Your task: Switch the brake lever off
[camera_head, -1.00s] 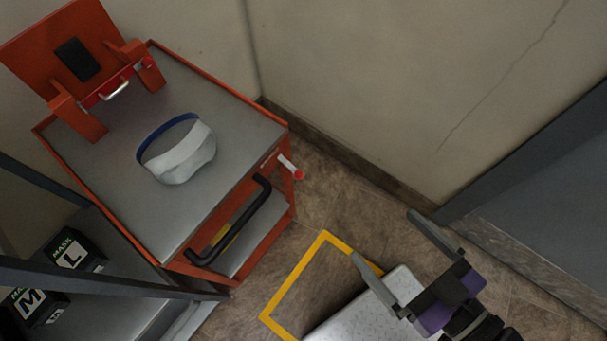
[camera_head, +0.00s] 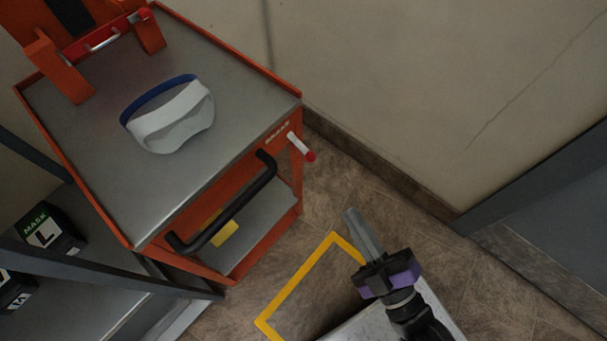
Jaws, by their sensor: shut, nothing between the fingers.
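The brake lever (camera_head: 301,147) is a short white handle with a red tip. It sticks out from the right end of the orange cart's (camera_head: 140,243) front side, beside a small label, and slants down to the right. My gripper (camera_head: 351,213) is shut and empty, its fingers together and pointing up and left. In the picture it is below and to the right of the lever, clearly apart from it.
A black push handle (camera_head: 222,215) runs along the cart front, left of the lever. A white and blue mask-like visor (camera_head: 172,125) lies on the cart top. A shelf with mask boxes (camera_head: 48,230) stands at lower left. A yellow floor outline (camera_head: 292,283) lies below the cart.

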